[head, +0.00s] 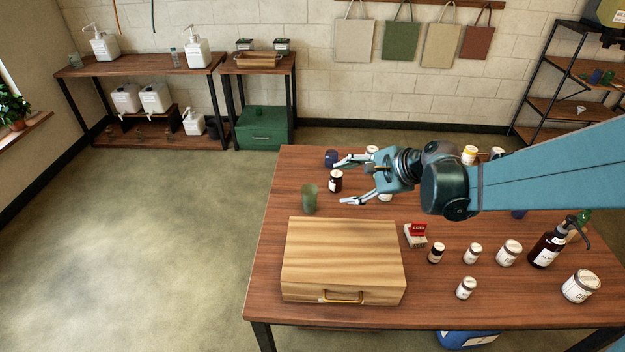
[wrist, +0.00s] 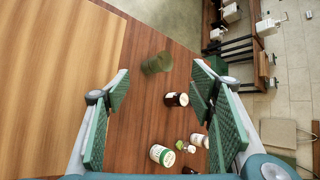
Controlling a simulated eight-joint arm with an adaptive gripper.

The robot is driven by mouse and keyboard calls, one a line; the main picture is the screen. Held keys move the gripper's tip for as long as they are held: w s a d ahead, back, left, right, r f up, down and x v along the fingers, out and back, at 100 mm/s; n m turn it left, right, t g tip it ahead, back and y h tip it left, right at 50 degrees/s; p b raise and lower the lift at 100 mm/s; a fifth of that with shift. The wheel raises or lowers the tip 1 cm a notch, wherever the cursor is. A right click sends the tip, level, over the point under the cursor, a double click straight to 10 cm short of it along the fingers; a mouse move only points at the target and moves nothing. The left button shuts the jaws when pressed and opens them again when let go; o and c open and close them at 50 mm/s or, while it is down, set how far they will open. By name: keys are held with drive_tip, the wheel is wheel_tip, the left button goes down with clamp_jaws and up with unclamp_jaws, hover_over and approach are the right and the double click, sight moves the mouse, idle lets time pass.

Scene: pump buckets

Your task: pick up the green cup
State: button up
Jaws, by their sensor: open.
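The green cup (head: 310,198) stands upright on the wooden table (head: 262,262), near its left edge and behind the wooden case. It looks dull green and partly see-through. It also shows in the wrist view (wrist: 157,63), ahead of and between my fingers. My gripper (head: 340,181) is open and empty, to the right of the cup and apart from it. In the wrist view my gripper (wrist: 160,88) shows its green finger pads spread wide. A dark brown jar (head: 335,181) with a white lid stands between the fingers' line and the cup's right side.
A wooden case (head: 342,256) with a handle lies in front of the cup. A dark blue cup (head: 331,157) stands behind the brown jar. Several jars, a red-and-white box (head: 416,236) and a pump bottle (head: 547,246) stand to the right. The table left of the cup is clear.

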drive_tip(key=w+a+f+m+y+b, duration=0.2)
drive_tip(key=w+a+f+m+y, duration=0.15)
drive_tip(key=w+f, duration=0.25)
drive_tip(key=m+y+b, duration=0.1)
drive_tip(key=m+y, duration=0.1)
drive_tip(key=m, duration=0.3)
approach(303, 191)
drive_tip(key=shift+s+d+r, duration=0.1)
drive_tip(key=shift+d+r, duration=0.2)
drive_tip(key=shift+r, duration=0.15)
drive_tip(key=shift+b+x, duration=0.4)
drive_tip(key=shift+x, duration=0.9)
drive_tip(key=shift+b+x, duration=0.7)
drive_tip(key=shift+x, duration=1.9)
drive_tip(key=shift+s+f, duration=0.15)
drive_tip(key=shift+s, duration=0.05)
drive_tip(key=c, duration=1)
